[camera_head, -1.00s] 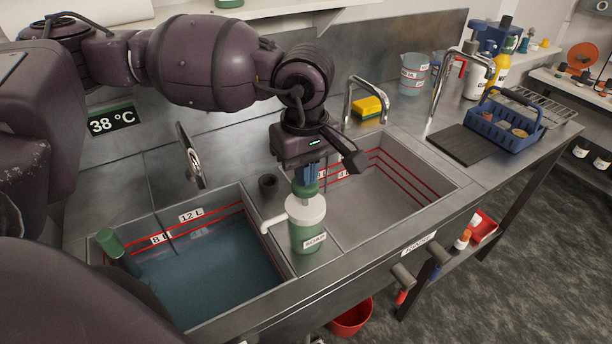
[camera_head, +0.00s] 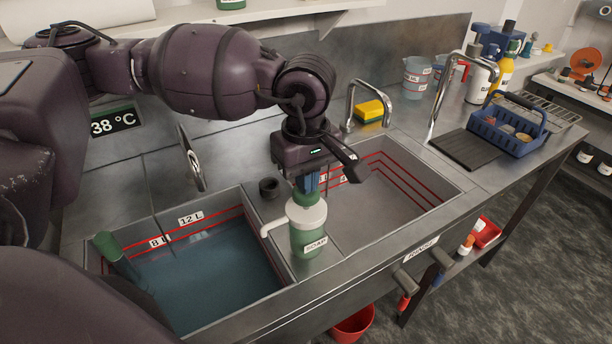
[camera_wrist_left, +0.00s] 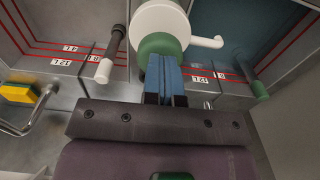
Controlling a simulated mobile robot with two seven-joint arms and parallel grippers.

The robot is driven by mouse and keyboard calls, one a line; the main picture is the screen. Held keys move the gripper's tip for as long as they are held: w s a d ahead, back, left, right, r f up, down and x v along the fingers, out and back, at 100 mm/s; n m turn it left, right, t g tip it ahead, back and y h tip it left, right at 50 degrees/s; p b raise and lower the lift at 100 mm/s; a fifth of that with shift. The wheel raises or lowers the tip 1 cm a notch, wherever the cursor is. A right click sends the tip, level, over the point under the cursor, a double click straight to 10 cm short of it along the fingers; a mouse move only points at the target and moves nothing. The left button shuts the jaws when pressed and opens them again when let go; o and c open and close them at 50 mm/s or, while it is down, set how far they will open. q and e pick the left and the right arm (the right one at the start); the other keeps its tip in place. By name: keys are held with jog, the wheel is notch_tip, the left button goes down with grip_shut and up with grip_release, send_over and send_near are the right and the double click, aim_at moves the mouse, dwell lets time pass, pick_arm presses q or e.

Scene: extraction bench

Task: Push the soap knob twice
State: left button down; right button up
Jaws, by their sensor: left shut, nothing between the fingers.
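The soap bottle (camera_head: 307,240) is green with a white collar and a white spout pointing left. It stands upright on the strip between the two sinks. Its green knob (camera_head: 306,196) is on top; it also shows in the left wrist view (camera_wrist_left: 160,43). My left gripper (camera_head: 307,187) is shut and empty, with its blue fingers pointing down at the knob. In the left wrist view the blue fingertips (camera_wrist_left: 163,60) overlap the knob's edge. They look to be on or just over the knob; the exact contact is hidden. My right gripper is not in view.
The left sink (camera_head: 195,315) holds water and a green-ended rod (camera_head: 108,246). Taps (camera_head: 190,160) rise behind. A blue caddy (camera_head: 508,135) is far right.

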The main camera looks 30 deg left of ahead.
pick_arm(q)
jog(key=shift+r+p, duration=0.55)
jog(key=shift+r, duration=0.75)
jog(key=shift+r+p, duration=0.35)
jog(key=shift+r, duration=0.65)
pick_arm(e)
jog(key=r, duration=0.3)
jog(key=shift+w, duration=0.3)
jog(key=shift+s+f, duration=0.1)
